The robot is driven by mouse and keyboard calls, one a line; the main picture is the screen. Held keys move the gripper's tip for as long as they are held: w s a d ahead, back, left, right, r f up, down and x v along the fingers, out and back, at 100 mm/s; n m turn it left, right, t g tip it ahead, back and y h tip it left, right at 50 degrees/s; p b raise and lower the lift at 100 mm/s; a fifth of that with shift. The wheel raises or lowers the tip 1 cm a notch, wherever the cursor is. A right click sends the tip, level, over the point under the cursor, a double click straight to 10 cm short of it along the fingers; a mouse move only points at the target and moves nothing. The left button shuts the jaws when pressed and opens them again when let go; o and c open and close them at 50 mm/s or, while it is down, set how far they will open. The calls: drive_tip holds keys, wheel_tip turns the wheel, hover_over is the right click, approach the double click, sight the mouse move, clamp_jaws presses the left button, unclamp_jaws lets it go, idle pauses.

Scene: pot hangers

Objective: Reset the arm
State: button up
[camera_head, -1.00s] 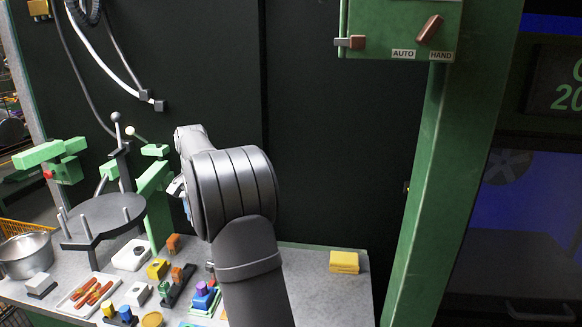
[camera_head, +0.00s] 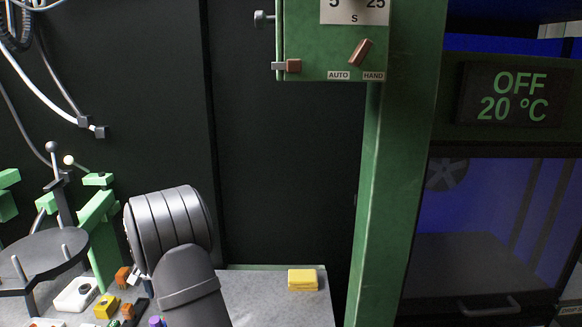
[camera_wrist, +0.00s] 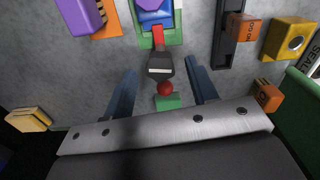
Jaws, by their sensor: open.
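My arm (camera_head: 175,235) rises from the lower edge of the head view and bends left over the bench. My gripper (camera_wrist: 160,66) shows in the wrist view with its two dark fingers spread wide apart. Below or between the fingers is a dark piece (camera_wrist: 160,68) with a red ball (camera_wrist: 165,89) and a green part (camera_wrist: 168,102). I cannot tell how far these are from the fingers, and no contact shows. In the head view the gripper is mostly hidden behind my arm.
A yellow stack (camera_head: 303,279) lies on the bench, right of my arm. Coloured blocks (camera_head: 106,307) and a dark round stand (camera_head: 42,257) are at left. A green post (camera_head: 385,200) with a switch box (camera_head: 310,45) stands right. An orange block (camera_wrist: 243,28) is near the fingers.

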drive_tip(key=shift+f, duration=0.6)
wheel_tip(320, 180, up, 17)
wheel_tip(320, 180, down, 17)
drive_tip(key=shift+f, duration=0.1)
drive_tip(key=n, duration=0.3)
drive_tip(key=shift+n, duration=0.4)
drive_tip(key=n, duration=0.4)
drive_tip(key=shift+n, duration=0.3)
drive_tip(key=n, duration=0.4)
drive_tip(key=shift+n, duration=2.5)
